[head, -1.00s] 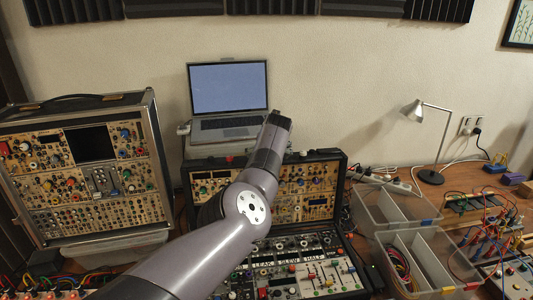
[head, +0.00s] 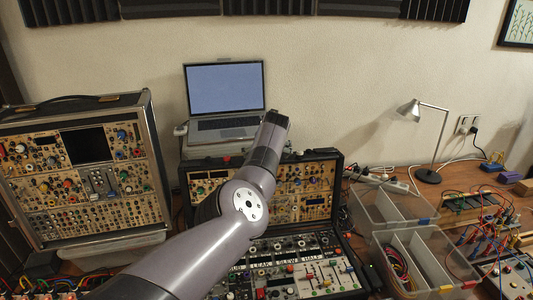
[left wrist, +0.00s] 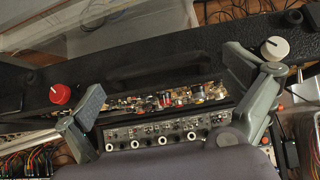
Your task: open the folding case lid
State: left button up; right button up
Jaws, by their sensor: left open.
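The folding case stands open on the table in the head view. Its lid (head: 318,176), a black frame with a tan module panel, stands upright behind the base (head: 300,278) with its knobs and sliders. My left arm crosses in front of the case and hides part of both. Its gripper is not clear in the head view. In the left wrist view my left gripper (left wrist: 163,78) is open, its fingers wide apart over the lid's black edge (left wrist: 150,62). A red knob (left wrist: 60,93) and a white knob (left wrist: 275,47) sit on that edge. I cannot tell whether the fingers touch it.
A laptop (head: 224,92) stands behind the lid. A larger synth case (head: 85,180) stands at left. Clear bins (head: 415,245), a lamp (head: 430,140) and wired boards (head: 480,215) fill the right side. Little table is free near the case.

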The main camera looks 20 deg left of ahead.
pick_arm(q)
jog(key=v, duration=0.7)
jog(key=shift+s+d, duration=0.2)
jog(key=shift+d, duration=0.05)
jog(key=shift+r, duration=0.15)
dwell(0.3)
